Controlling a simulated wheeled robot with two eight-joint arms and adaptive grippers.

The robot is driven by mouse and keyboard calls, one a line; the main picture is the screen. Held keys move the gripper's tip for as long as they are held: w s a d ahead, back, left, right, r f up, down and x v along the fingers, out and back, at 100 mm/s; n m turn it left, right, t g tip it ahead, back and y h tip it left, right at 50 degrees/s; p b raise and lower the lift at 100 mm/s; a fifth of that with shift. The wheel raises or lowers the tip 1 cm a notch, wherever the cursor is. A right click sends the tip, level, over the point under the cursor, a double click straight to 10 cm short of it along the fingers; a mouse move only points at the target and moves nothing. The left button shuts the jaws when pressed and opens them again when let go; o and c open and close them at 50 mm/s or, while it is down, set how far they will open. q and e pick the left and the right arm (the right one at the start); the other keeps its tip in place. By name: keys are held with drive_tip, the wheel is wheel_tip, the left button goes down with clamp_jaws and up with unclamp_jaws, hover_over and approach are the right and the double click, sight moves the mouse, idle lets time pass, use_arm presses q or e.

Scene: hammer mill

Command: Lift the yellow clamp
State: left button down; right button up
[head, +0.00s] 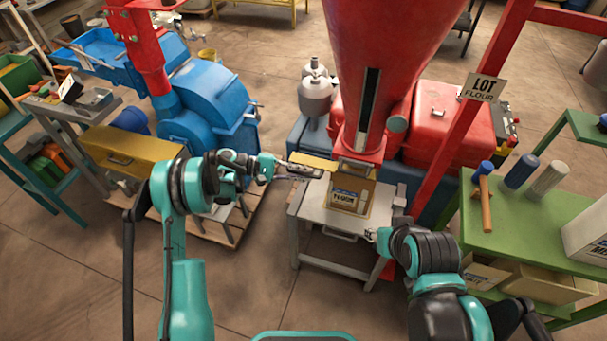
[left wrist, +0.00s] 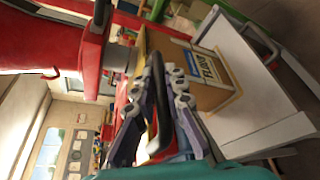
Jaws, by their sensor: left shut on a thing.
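The yellow clamp (head: 313,160) sits at the left side of the red hopper's spout, above the flour bag (head: 348,196). My left gripper (head: 292,171) is at its left end. In the left wrist view the fingers of my left gripper (left wrist: 165,108) are closed around a black handle (left wrist: 154,135), which seems to belong to the clamp. A yellow part (left wrist: 145,45) shows beyond it, partly hidden. My right gripper (head: 372,236) is low, near the front right of the grey stand, apart from the clamp; its fingers are too small to judge.
The flour bag stands on a grey stand (head: 320,214) under the red hopper (head: 385,60). A red post (head: 445,150) rises to the right. A green table (head: 520,225) with a hammer (head: 484,190) and cylinders stands at the right. A blue machine (head: 208,105) is at the left.

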use_arm(q)
wheel_tip(320, 180, up, 5)
drive_tip(key=shift+f+p, duration=0.2)
drive_tip(key=shift+p, duration=0.55)
drive_tip(key=shift+w+f, duration=0.1)
drive_tip(key=c, duration=1.6)
unclamp_jaws()
drive_tip(key=shift+o, duration=0.2)
drive_tip(key=shift+a, duration=0.1)
drive_tip(key=v, duration=1.1)
drive_tip(key=shift+a, duration=0.4)
